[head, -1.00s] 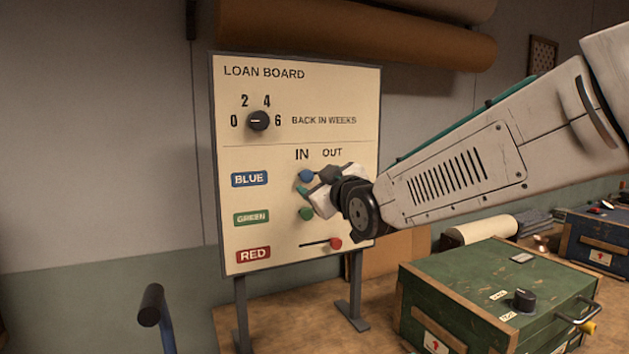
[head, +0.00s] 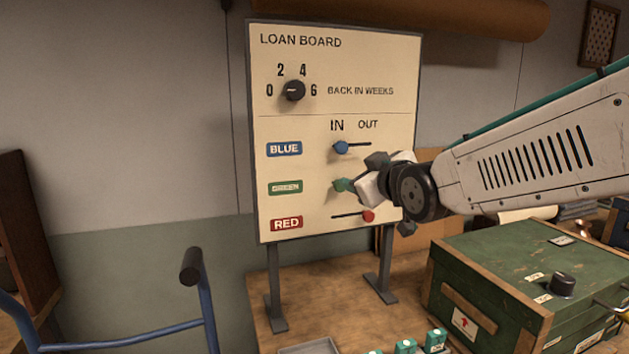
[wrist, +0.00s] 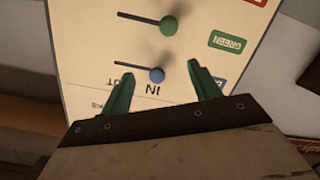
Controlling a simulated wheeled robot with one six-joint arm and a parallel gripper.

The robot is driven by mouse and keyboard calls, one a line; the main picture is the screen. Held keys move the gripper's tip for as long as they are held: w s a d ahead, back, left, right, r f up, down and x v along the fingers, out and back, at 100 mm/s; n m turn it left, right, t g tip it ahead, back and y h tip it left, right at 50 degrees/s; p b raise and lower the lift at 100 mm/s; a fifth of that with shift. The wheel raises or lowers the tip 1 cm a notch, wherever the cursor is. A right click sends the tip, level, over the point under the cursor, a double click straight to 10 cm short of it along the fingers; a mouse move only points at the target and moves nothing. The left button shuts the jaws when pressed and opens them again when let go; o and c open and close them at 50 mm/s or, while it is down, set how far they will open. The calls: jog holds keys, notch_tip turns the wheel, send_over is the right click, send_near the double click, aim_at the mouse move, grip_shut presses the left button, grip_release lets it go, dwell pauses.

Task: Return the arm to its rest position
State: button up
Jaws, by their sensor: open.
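My gripper (wrist: 158,92) is open and empty in the wrist view, its two green fingers apart in front of the loan board (wrist: 85,45). In the head view my arm reaches in from the right, and its wrist covers part of the board's right side; the fingertips are hard to make out there. The loan board (head: 350,60) stands upright on two legs. Its blue slider knob (head: 341,147) and green knob (head: 341,185) are under IN, and its red knob (head: 368,216) is at the right, under OUT. The dial (head: 293,90) is at the top.
A green wooden case (head: 500,260) with a black knob stands at the right on the table (head: 345,290). Several small green-and-white items (head: 405,346) and a grey tray (head: 310,346) lie at the front edge. A blue tubular rail (head: 208,290) stands at lower left.

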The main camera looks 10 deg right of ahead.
jog(key=s+d+f+m+g+h, duration=0.2)
jog(key=s+d+f+m+g, duration=0.2)
jog(key=s+f+g, duration=0.7)
jog(key=s+d+f+m+g, duration=0.1)
jog(key=s+d+f+g, duration=0.1)
jog(key=s, duration=0.9)
jog(key=s+d+f+m+g, duration=0.1)
jog(key=s+d+m, duration=0.1)
jog(key=s, duration=0.9)
jog(key=shift+d+f+g+h, duration=0.3)
jog(key=shift+f+g+h, duration=0.1)
jog(key=shift+c, duration=0.3)
